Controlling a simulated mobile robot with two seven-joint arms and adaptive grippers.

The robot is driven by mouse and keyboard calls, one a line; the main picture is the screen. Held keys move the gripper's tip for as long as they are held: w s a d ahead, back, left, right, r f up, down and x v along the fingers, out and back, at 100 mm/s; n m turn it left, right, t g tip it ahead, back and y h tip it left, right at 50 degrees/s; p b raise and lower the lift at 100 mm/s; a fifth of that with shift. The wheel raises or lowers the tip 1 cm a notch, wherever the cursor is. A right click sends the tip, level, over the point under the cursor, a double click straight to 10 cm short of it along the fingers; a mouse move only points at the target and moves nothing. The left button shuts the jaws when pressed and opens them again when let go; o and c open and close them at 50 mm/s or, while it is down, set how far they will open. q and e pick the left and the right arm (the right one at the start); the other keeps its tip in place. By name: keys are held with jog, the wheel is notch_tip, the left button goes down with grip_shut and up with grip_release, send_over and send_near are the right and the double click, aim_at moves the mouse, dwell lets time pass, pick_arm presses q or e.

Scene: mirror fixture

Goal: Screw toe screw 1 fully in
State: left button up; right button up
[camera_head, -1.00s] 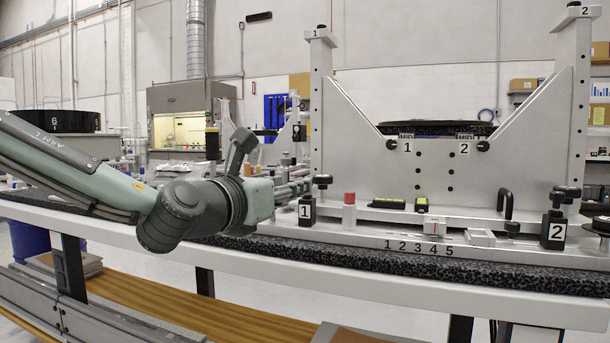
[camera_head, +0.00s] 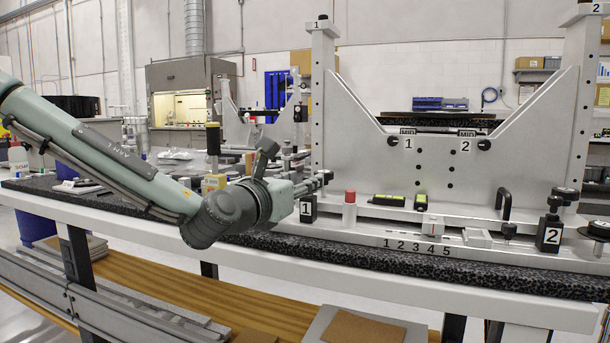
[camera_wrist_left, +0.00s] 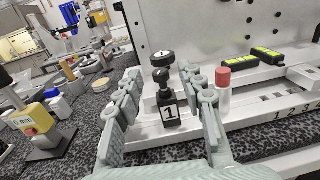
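Toe screw 1 is a black block marked "1" (camera_head: 308,208) at the left foot of the mirror fixture. In the left wrist view the block (camera_wrist_left: 169,112) stands upright with a small black knob (camera_wrist_left: 161,76) on top. A wider black knob (camera_wrist_left: 164,58) shows just behind it. My left gripper (camera_head: 312,184) reaches in from the left at knob height. In the wrist view its fingers (camera_wrist_left: 160,84) are spread, one on each side of the knob. I see no clear contact; the gap is hard to judge. My right gripper is out of view.
A red-capped bottle (camera_head: 349,208) stands close right of the block, near the right finger in the wrist view. Black-and-yellow levels (camera_head: 388,200) lie on the fixture base. Block "2" (camera_head: 550,233) is at the far right. A yellow-based tool (camera_wrist_left: 45,130) stands left.

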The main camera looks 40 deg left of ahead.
pick_arm(q)
jog(key=shift+w+a, duration=0.15)
jog(key=shift+w, duration=0.75)
grip_shut()
